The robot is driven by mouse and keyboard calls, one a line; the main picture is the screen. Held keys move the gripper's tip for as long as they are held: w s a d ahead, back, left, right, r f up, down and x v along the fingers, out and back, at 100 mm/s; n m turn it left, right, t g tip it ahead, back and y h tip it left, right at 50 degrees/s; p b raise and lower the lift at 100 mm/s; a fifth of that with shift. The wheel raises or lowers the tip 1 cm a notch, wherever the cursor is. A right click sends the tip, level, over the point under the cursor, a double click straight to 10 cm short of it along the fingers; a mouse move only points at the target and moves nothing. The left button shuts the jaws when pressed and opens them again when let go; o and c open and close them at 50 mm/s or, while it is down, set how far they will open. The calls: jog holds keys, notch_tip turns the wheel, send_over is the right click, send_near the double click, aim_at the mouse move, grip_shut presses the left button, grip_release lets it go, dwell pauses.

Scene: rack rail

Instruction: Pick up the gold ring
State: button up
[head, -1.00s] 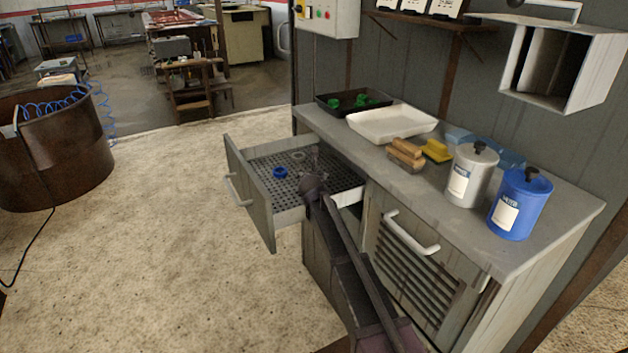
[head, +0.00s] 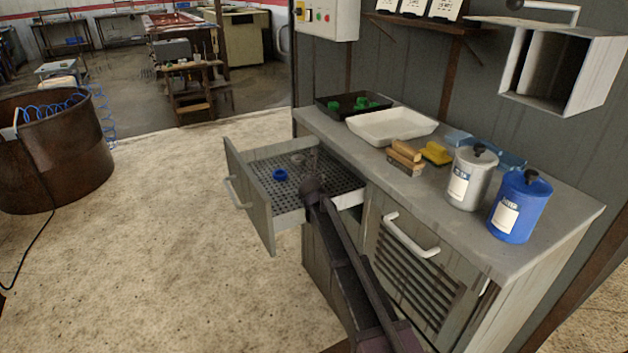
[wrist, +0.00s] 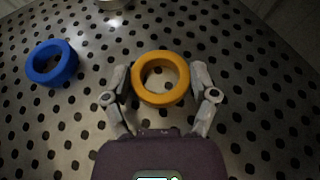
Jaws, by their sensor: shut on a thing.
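The gold ring (wrist: 138,79) lies flat between the two fingers of my gripper (wrist: 160,82) in the wrist view, over the perforated metal floor of the open drawer (head: 258,200). The fingers touch the ring on its left and right sides, and my gripper is shut on it. I cannot tell whether the ring is clear of the floor. In the head view my arm hides the gold ring, and my gripper (head: 316,165) shows only in part, inside the drawer.
A blue ring (wrist: 52,63) lies left of the gold ring on the drawer floor; it also shows in the head view (head: 280,174). A pale metal ring (head: 298,159) lies farther back. The counter (head: 400,195) holds a white tray (head: 365,137) and two canisters.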

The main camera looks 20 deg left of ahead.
jog(key=shift+r, duration=0.1)
notch_tip(320, 180, up, 18)
jog(key=p, duration=1.8)
dwell(0.4)
